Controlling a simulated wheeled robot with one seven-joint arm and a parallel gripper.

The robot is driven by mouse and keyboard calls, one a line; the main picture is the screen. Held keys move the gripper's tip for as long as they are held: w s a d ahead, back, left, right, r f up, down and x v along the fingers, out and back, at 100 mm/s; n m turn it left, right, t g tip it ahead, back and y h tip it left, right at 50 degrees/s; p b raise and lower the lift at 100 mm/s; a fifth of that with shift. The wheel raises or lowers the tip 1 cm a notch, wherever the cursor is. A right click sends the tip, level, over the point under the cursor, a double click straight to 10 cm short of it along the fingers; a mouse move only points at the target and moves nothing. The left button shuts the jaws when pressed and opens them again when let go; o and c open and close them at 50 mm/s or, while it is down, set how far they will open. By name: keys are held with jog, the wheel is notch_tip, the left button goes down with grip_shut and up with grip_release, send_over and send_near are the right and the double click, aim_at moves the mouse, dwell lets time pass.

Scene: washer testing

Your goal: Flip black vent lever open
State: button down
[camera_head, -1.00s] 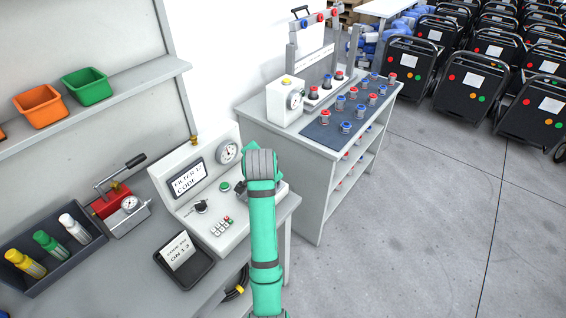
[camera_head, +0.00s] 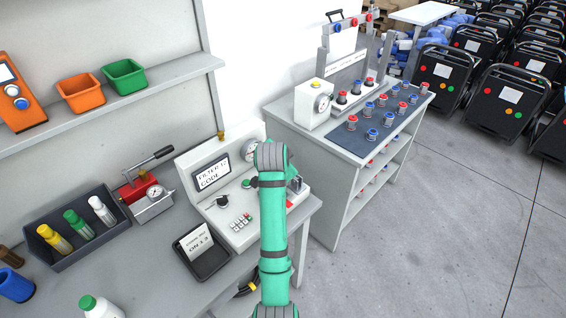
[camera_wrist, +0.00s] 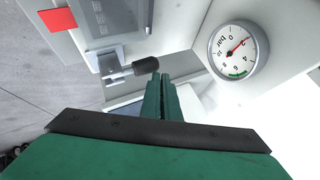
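The black lever (camera_wrist: 145,66) shows in the wrist view as a short dark handle on a metal fitting (camera_wrist: 113,62). My gripper (camera_wrist: 161,78) has its two green fingers side by side with almost no gap and nothing visible between them. Its fingertips are just below and right of the lever's end in the picture; I cannot tell whether they touch it. In the head view my green arm hides the gripper and most of that part of the grey test unit (camera_head: 215,207). The pressure gauge (camera_wrist: 238,50) is right of the fingers; its red needle is off centre.
The unit has a display (camera_head: 212,173) and keypad (camera_head: 241,222). A black tray with a card (camera_head: 198,243) lies in front. A red hand pump (camera_head: 140,187) and a bottle tray (camera_head: 75,229) are left. A second bench (camera_head: 345,165) with several fittings stands behind right.

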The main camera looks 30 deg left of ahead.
jog(key=shift+s+a+f, duration=0.1)
jog(key=shift+f, duration=0.1)
jog(key=shift+r, duration=0.5)
jog(key=r, duration=0.1)
jog(key=w+r, duration=0.1)
jog(key=r, duration=0.1)
jog(key=s+r, duration=0.5)
jog(key=r, duration=0.3)
jog(key=shift+s+a+r, duration=0.25)
jog(key=shift+a+r, duration=0.05)
jog(key=shift+a, duration=0.1)
